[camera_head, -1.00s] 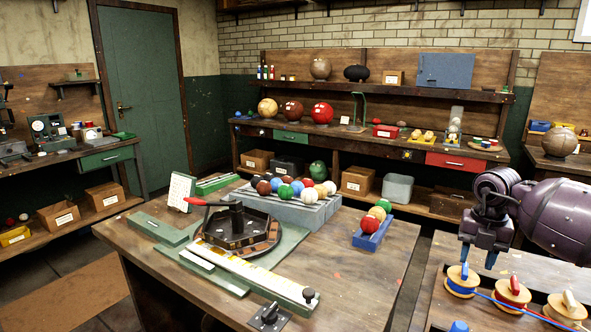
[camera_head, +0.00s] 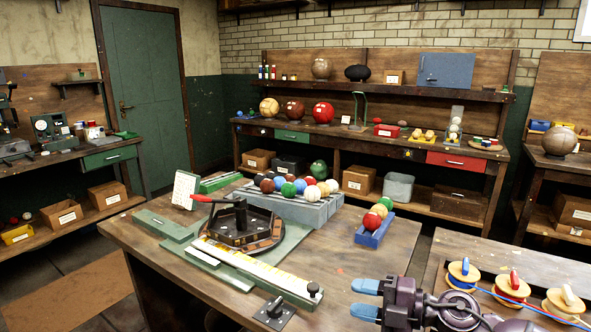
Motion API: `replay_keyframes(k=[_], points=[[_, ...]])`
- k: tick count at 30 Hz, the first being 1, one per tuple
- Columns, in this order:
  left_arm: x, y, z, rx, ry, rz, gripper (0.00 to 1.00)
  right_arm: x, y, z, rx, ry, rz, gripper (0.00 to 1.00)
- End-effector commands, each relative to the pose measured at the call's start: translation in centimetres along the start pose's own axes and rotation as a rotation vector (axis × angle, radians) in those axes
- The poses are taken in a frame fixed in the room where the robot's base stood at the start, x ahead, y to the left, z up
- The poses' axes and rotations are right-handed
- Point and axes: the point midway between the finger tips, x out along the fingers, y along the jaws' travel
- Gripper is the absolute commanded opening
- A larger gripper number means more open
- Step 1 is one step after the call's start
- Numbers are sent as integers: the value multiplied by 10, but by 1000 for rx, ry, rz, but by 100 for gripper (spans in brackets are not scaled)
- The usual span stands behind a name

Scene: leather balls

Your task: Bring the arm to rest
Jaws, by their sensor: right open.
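My right gripper (camera_head: 362,299) is at the bottom of the head view, to the right of centre. Its two blue fingertips point left and stand apart, with nothing between them. The purple wrist (camera_head: 403,303) lies behind them, in front of the right side of the central workbench (camera_head: 350,262). I cannot tell how high the gripper is above the bench. My left gripper is not in view.
A green fixture with a red-handled turntable (camera_head: 238,228) stands on the central bench. Behind it is a grey rack (camera_head: 318,212) of coloured balls. A blue tray (camera_head: 373,238) holds balls. Thread spools (camera_head: 463,272) stand on the right-hand table.

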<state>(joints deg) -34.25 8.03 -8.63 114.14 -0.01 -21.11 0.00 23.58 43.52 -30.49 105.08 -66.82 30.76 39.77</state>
Motion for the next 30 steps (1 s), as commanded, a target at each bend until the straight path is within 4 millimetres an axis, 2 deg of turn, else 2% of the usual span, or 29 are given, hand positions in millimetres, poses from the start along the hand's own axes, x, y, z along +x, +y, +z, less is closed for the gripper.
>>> replay_keyframes(k=[3, 8, 11, 14, 19, 23, 26, 30], points=[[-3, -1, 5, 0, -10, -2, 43, -3, 7, -10, 110, -98, 215, 42], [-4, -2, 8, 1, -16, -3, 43, -25, 11, -9, 278, -291, 455, 42], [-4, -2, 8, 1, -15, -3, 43, -46, 4, -5, 398, -437, 570, 42], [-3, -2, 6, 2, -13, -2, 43, -70, -11, -1, 528, -598, 655, 42], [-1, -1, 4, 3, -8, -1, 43, -116, -53, -2, 768, -887, 723, 42], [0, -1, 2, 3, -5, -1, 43, -151, -95, -15, 963, -1108, 710, 42], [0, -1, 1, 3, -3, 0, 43, -175, -130, -34, 1121, -1270, 660, 42], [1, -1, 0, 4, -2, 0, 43, -202, -173, -70, 1326, -1452, 548, 42]])
